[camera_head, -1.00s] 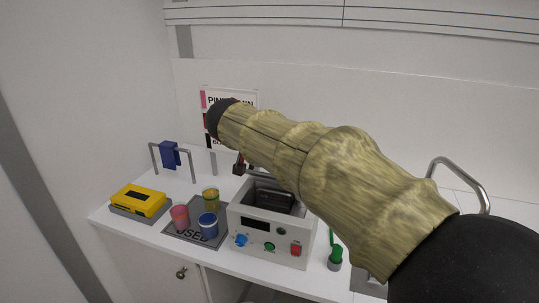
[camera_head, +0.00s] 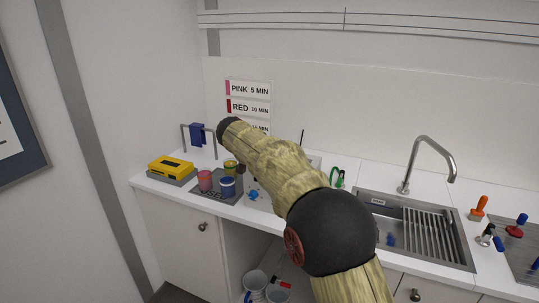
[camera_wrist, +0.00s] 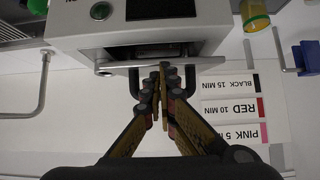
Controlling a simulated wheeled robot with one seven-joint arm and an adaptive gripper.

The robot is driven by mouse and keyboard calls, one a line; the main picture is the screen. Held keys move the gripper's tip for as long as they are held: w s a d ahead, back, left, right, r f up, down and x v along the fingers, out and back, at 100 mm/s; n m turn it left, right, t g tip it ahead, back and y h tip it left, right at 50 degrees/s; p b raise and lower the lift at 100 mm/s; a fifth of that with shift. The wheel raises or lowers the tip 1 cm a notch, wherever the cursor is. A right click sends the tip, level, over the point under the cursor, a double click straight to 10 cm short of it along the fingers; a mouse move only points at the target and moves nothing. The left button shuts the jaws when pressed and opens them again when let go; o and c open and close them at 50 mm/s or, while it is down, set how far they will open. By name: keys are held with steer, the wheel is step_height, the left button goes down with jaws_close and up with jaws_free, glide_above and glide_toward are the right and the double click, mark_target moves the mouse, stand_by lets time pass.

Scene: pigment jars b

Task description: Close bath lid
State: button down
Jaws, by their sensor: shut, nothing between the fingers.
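The bath (camera_wrist: 75,20) is the white-grey box at the top of the wrist view, with a dark rectangle and a dark slot in it. A pale bar (camera_wrist: 105,70) with dark posts runs along its near edge; I cannot tell whether it belongs to the lid. The lid's angle is unclear. My gripper (camera_wrist: 163,72) is shut and empty, its fingertips at this bar; contact cannot be told. In the head view my arm hides most of the bath, leaving its blue knob (camera_head: 254,194) visible. The gripper's fingers are hidden there.
A yellow device (camera_head: 171,168) sits farther left. A sink (camera_head: 417,228) with a tall faucet (camera_head: 414,160) is on the right. Wall labels (camera_wrist: 230,106) are behind.

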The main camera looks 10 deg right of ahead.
steer(key=shift+f, duration=0.35)
steer(key=shift+r, duration=0.1)
stand_by(0.5)
